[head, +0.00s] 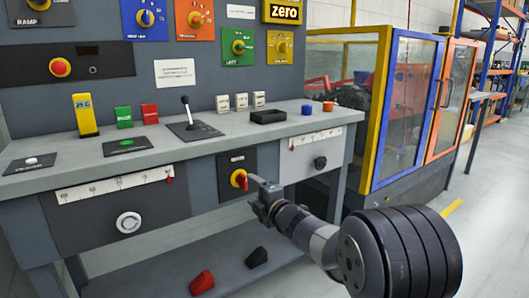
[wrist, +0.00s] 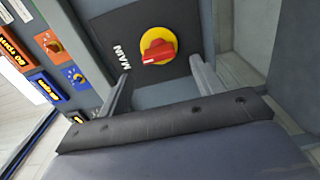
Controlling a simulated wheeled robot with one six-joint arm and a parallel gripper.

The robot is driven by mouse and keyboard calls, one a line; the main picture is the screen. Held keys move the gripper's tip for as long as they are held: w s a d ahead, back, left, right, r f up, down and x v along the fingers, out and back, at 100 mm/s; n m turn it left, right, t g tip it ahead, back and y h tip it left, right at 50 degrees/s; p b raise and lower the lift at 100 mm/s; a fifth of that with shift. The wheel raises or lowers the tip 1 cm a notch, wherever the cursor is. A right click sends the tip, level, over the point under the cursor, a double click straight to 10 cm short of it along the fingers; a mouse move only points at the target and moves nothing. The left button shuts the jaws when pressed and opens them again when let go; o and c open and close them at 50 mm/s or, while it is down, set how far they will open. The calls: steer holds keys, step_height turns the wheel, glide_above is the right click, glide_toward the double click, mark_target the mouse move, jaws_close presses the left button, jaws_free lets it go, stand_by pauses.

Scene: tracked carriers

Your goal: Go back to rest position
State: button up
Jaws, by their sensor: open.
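My arm reaches toward the front of the grey console, and my gripper (head: 258,186) is just right of the MAIN switch, a red handle on a yellow disc (head: 239,179). In the wrist view the red and yellow switch (wrist: 158,46) sits on a dark plate marked MAIN, seen between the two fingers of my gripper (wrist: 161,70). The fingers are apart with nothing held between them. They appear clear of the red handle, though the exact gap in depth is hard to tell.
The console top (head: 150,155) bears several buttons, a lever (head: 187,110) and a black tray (head: 268,117). A red block (head: 202,283) and a black block (head: 257,257) lie on the shelf below. A yellow-and-blue framed enclosure (head: 405,105) stands right; open floor (head: 495,220) lies beyond.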

mark_target(245, 184)
steer(key=shift+b+x, duration=0.3)
steer(key=shift+x, duration=2)
steer(key=shift+d, duration=0.1)
